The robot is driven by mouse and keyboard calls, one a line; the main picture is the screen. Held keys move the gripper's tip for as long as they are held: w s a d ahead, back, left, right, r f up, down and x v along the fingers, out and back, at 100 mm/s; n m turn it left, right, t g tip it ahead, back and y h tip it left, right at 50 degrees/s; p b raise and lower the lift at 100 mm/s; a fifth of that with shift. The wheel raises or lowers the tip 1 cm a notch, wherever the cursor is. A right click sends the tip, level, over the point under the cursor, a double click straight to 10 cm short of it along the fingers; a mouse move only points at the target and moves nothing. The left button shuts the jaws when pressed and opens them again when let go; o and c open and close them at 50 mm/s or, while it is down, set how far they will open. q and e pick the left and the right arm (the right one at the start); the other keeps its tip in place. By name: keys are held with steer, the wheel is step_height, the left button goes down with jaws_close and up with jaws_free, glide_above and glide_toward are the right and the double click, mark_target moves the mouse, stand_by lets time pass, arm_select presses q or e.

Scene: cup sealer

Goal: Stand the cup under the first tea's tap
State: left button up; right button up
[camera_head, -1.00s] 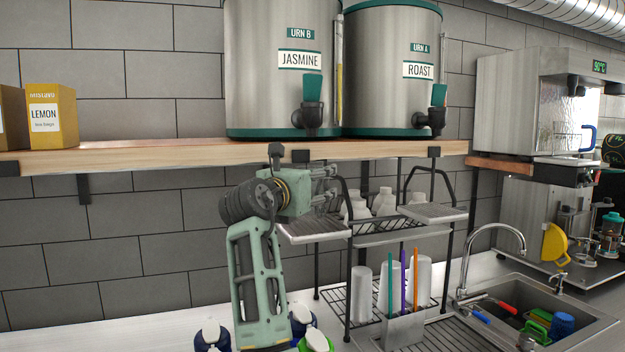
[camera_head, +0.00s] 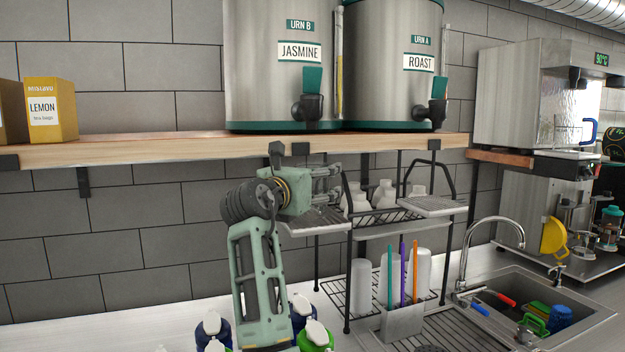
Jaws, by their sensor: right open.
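Two steel urns stand on the wooden shelf: URN B, JASMINE (camera_head: 262,85), and URN A, ROAST (camera_head: 385,85). The Jasmine tap (camera_head: 309,105) and the Roast tap (camera_head: 433,110) hang at their fronts. A left drip tray (camera_head: 308,227) and a right drip tray (camera_head: 432,206) sit below shelf level. My right gripper (camera_head: 330,184) is open, its fingers pointing right just above the left tray, below the Jasmine tap. I cannot make out a cup between the fingers. White tumblers (camera_head: 361,287) stand on the lower rack. My left gripper is not in view.
White bottles (camera_head: 384,194) stand on the rack's upper level behind the trays. A holder (camera_head: 403,322) with coloured sticks is in front of the rack. The sink (camera_head: 500,305) and tap are at right. Capped bottles (camera_head: 212,328) stand below my arm.

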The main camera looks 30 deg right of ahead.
steer(key=shift+r, duration=0.2)
steer(key=b+v, duration=0.4)
steer(key=v, duration=0.8)
